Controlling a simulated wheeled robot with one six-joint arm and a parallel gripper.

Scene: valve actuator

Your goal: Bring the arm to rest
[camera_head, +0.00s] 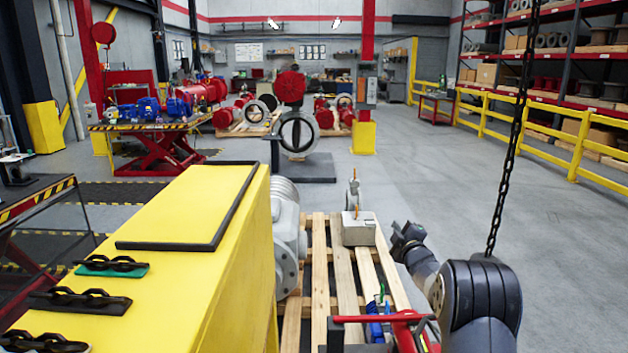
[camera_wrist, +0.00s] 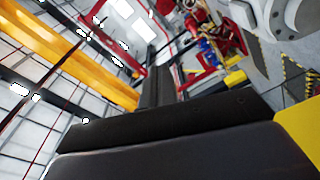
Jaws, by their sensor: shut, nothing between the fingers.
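My arm rises at the lower right of the head view, with a thick black joint and a grey link. My gripper (camera_head: 404,238) is the small dark end of the arm, held out over the right edge of the wooden pallet (camera_head: 320,265). It is shut and holds nothing. It appears clear of the grey block (camera_head: 357,229) on the pallet, though the exact gap is hard to judge. In the wrist view, dark parts of my gripper fill the lower middle, and the camera looks tilted toward the ceiling and the far hall.
A yellow cabinet (camera_head: 190,230) with chains on top stands at left. A grey flanged valve body (camera_head: 286,235) sits beside it. A black chain (camera_head: 515,130) hangs near my arm. Yellow railing (camera_head: 540,139) and shelving are at right. Floor between pallet and railing is open.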

